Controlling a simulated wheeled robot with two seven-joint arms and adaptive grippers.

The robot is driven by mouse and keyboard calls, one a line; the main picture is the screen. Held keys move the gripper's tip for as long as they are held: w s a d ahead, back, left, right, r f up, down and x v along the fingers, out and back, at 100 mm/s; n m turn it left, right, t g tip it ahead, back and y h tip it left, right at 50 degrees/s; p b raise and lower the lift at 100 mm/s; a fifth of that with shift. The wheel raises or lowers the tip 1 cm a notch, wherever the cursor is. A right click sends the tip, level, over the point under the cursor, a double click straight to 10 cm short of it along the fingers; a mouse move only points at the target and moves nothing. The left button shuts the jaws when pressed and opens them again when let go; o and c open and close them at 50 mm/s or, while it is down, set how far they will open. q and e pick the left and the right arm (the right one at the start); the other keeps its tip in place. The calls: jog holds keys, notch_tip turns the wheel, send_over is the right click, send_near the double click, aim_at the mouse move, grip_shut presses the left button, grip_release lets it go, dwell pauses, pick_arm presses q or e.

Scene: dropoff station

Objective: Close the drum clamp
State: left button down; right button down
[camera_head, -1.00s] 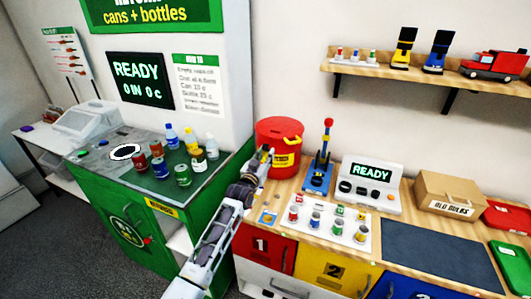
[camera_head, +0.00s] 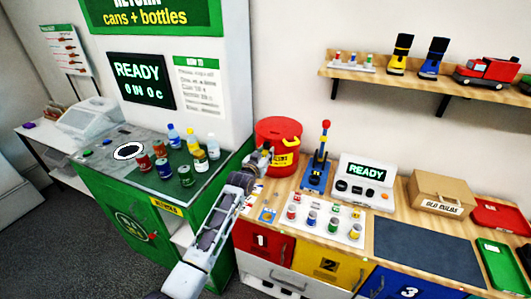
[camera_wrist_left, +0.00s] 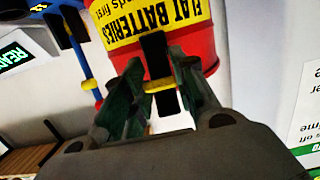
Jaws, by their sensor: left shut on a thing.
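The red drum (camera_head: 277,132) stands at the back left end of the wooden counter, with a yellow label and a yellow bar on its right side. In the left wrist view the drum (camera_wrist_left: 205,50) and its yellow label are upside down. A black clamp lever (camera_wrist_left: 153,48) with a yellow crosspiece stands in front of the drum's side, between the fingers. My left gripper (camera_head: 266,154) is at the drum's front left side, shut on the lever; in the left wrist view its fingers (camera_wrist_left: 157,78) flank it. The fingers partly hide the clamp. My right gripper is not in view.
A blue hand press (camera_head: 318,165) with a red knob stands close right of the drum. A white tray of small cells (camera_head: 322,226) lies in front, and a READY console (camera_head: 365,184) further right. The green return machine (camera_head: 150,225) with cans and bottles is left of my arm.

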pick_arm(q)
jog(key=shift+w+r+g+p, duration=0.1)
jog(key=shift+r+g+p, duration=0.1)
jog(key=shift+g+p, duration=0.1)
dwell(0.4)
jog(key=c, duration=1.1)
grip_release()
jog(key=shift+r+v, duration=0.2)
jog(key=shift+v, duration=5.75)
jog(key=shift+c, duration=0.5)
